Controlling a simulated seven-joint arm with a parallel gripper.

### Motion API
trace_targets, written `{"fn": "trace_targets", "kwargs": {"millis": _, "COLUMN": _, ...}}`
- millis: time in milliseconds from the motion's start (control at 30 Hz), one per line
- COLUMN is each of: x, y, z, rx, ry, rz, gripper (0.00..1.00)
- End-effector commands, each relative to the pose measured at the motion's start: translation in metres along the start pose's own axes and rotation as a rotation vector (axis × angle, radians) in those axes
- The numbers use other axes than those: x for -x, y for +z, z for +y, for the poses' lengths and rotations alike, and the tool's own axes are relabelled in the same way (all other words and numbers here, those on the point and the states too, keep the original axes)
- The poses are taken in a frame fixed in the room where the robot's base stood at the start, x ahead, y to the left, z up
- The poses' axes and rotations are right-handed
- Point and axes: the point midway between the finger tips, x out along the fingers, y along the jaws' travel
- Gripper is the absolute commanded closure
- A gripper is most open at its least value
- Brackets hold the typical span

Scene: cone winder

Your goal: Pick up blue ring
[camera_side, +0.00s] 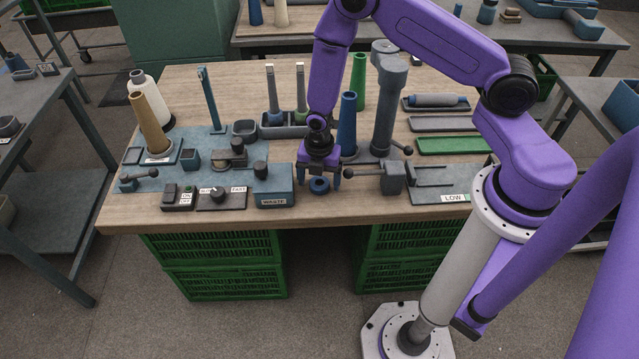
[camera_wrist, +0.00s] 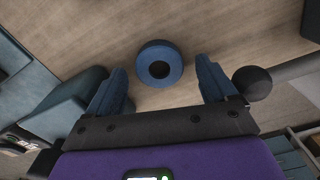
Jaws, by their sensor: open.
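The blue ring (camera_side: 319,186) lies flat on the wooden table, with a dark hole in its middle. In the wrist view the blue ring (camera_wrist: 160,64) sits a little beyond the fingertips, roughly centred between them. My gripper (camera_side: 319,181) is above the table, pointing down close to the ring. In the wrist view my gripper (camera_wrist: 162,75) has its two blue fingers spread wide apart with nothing between them. I cannot tell the exact height of the fingertips over the ring.
The blue WASTE bin (camera_side: 274,187) stands just left of my gripper. A grey block with a ball-ended lever (camera_side: 392,178) stands close on the right. The blue cone (camera_side: 347,125) and a grey post (camera_side: 388,110) rise behind. Bare wood (camera_side: 325,208) lies in front.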

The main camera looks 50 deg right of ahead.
Motion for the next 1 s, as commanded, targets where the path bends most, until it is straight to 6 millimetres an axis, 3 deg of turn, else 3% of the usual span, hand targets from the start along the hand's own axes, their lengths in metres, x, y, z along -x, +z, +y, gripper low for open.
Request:
{"fn": "trace_targets", "kwargs": {"millis": 333, "x": -0.0051, "y": -0.0001, "z": -0.0001, "rx": 0.000, "ry": 0.000, "rz": 0.000, "gripper": 0.18}}
{"fn": "trace_targets", "kwargs": {"millis": 500, "x": -0.0050, "y": -0.0002, "z": -0.0001, "rx": 0.000, "ry": 0.000, "rz": 0.000, "gripper": 0.73}}
{"fn": "trace_targets", "kwargs": {"millis": 1000, "x": 0.0040, "y": -0.0002, "z": 0.0009, "rx": 0.001, "ry": 0.002, "rz": 0.000, "gripper": 0.74}}
